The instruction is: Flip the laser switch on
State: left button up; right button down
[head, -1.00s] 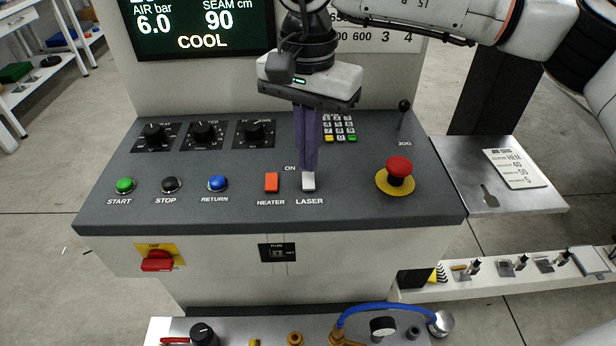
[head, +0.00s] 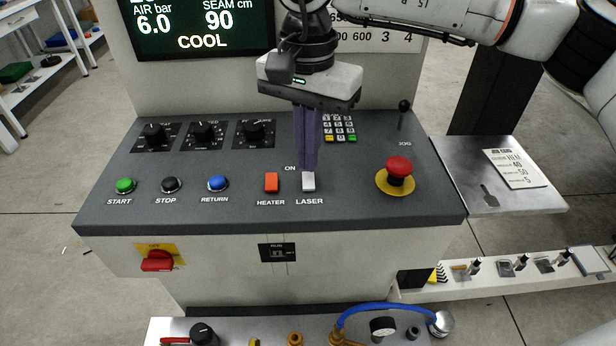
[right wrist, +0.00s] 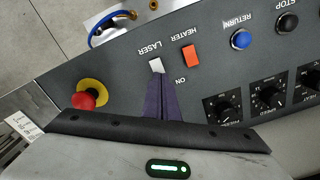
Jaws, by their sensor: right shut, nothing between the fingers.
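My left gripper is not in view.
The orange heater switch (head: 271,182) sits close on the left. A red mushroom button (head: 398,168) on a yellow ring and a joystick (head: 403,108) stand to the right. A keypad (head: 339,128) lies behind the fingers. The display (head: 200,28) reads COOL.

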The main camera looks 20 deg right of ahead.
aim_at(308, 175)
jog(key=shift+f+b, duration=0.6)
jog(key=shift+f, duration=0.25)
dwell(0.5)
jog(key=shift+r, duration=0.15)
notch_tip(308, 175, up, 7)
jog(key=p, duration=0.4)
jog(key=shift+p, duration=0.4)
dwell(0.4)
